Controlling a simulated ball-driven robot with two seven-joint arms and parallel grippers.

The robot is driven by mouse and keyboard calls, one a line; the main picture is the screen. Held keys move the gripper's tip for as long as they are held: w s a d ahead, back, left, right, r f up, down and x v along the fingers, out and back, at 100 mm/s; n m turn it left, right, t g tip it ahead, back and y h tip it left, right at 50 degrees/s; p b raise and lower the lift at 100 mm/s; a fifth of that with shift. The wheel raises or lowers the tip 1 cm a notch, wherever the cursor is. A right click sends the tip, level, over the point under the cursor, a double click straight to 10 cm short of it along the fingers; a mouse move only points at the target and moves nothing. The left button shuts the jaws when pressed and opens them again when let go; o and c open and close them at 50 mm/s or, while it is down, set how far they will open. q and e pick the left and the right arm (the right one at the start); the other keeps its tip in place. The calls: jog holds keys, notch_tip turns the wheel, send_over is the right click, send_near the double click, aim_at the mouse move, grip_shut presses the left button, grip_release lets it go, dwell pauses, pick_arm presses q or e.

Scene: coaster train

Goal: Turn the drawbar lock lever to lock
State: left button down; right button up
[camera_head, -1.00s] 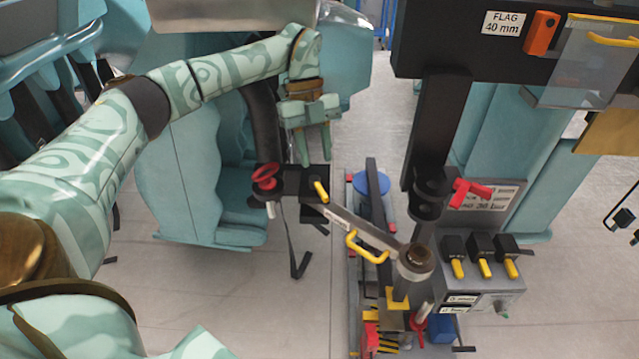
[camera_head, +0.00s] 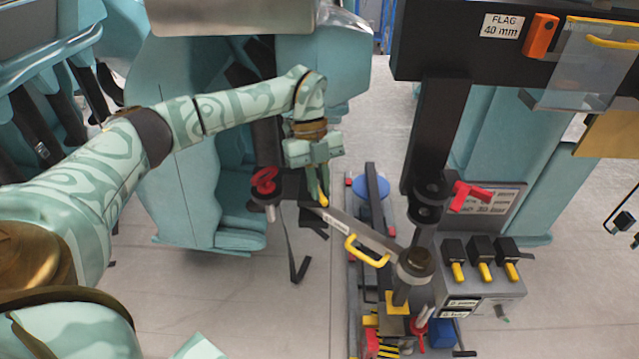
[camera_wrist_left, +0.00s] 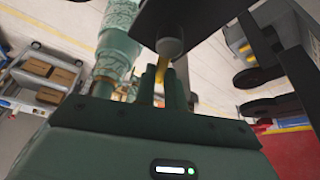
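The drawbar lock lever, a small yellow lever (camera_head: 324,199), sits on the dark block at the left end of a grey bar (camera_head: 345,227). My left gripper (camera_head: 318,188) is right above it, pointing down, with its fingers beside the lever. In the left wrist view, yellow (camera_wrist_left: 157,88) shows between the two green fingers (camera_wrist_left: 163,90), below a grey round pivot (camera_wrist_left: 169,46) on a dark plate. The fingers stand close to the lever; whether they press on it cannot be told. The lever is partly hidden by the fingers. My right gripper is not in view.
A red handwheel (camera_head: 265,181) is just left of the lever. A yellow handle (camera_head: 366,251) rises from the bar. Teal seats are behind.

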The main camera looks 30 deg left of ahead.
pick_arm(q)
jog(key=shift+r+p, duration=0.2)
jog(key=shift+p, duration=0.1)
jog(key=m+p, duration=0.2)
jog(key=p, duration=0.1)
jog(key=m+g+y+p, duration=0.1)
jog(key=m+p, duration=0.1)
jog(key=shift+s+a+r, duration=0.2)
jog(key=shift+s+a, duration=0.15)
jog(key=shift+a+f+m+g+p, duration=0.15)
jog(key=shift+m+g+p, duration=0.15)
jog(key=shift+m+p, duration=0.15)
jog(key=shift+s+f, duration=0.1)
jog(key=shift+f, duration=0.1)
jog(key=c, duration=1.5)
grip_release()
jog(key=shift+o, duration=0.2)
jog(key=v, duration=0.7)
jog(key=shift+r, duration=0.25)
